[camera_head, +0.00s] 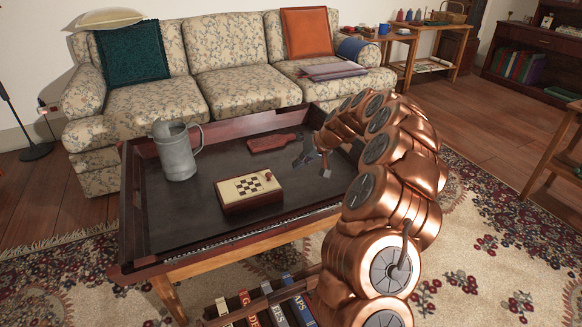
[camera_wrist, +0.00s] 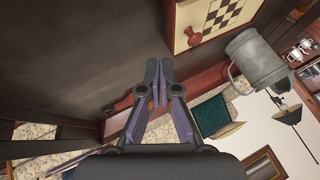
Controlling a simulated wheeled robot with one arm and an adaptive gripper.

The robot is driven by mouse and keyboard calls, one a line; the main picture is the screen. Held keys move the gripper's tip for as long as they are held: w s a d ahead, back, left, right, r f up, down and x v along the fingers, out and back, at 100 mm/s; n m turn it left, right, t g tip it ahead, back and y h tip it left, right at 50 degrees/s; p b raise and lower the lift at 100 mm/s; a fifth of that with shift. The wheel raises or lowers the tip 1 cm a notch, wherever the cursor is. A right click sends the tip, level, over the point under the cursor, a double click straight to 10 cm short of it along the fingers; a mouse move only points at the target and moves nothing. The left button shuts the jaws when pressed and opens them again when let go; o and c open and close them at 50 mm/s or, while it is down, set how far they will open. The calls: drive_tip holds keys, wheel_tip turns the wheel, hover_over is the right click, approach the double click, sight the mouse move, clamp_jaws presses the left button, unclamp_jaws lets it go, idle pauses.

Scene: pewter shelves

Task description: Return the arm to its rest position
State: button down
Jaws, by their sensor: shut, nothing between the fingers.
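My gripper (camera_head: 318,156) is at the end of my copper arm, over the right part of the dark tray-topped table (camera_head: 160,222) in the head view. In the wrist view my gripper (camera_wrist: 157,82) has its fingertips together with nothing between them. The arm arches up from the lower right and bends forward over the table's right edge.
On the table are a grey metal mug (camera_head: 177,152), a chessboard box (camera_head: 249,195) and a flat red-brown board (camera_head: 272,143). The table has a raised rim. A floral sofa (camera_head: 228,85) stands behind. Books (camera_head: 278,312) sit low in front. Patterned carpet (camera_head: 500,265) is open at right.

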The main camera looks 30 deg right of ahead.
drive_tip(key=s+a+r+n+g+p, duration=0.1)
drive_tip(key=s+a+r+p, duration=0.55)
drive_tip(key=r, duration=0.35)
drive_tip(key=s+a+r+n+g+p, duration=0.1)
drive_tip(key=s+a+r+g+p, duration=0.1)
drive_tip(key=s+a+r+p, duration=0.5)
drive_tip(key=s+a+r+n+g+p, duration=0.1)
drive_tip(key=s+a+r+n+p, duration=0.3)
drive_tip(key=a+r, duration=0.6)
drive_tip(key=s+r+m+g+h+p, duration=0.1)
drive_tip(key=s+r+p, duration=0.5)
drive_tip(key=s, duration=0.4)
drive_tip(key=s+r+m+g+h+p, duration=0.1)
drive_tip(key=s+r+p, duration=0.5)
drive_tip(key=s+p, duration=0.2)
drive_tip(key=s+r+m+g+h+p, duration=0.1)
drive_tip(key=s+r+g+h+p, duration=0.1)
drive_tip(key=s+r+p, duration=0.5)
drive_tip(key=s+p, duration=0.1)
drive_tip(key=s, duration=0.4)
drive_tip(key=shift+d+m, duration=0.3)
drive_tip(key=shift+d, duration=0.05)
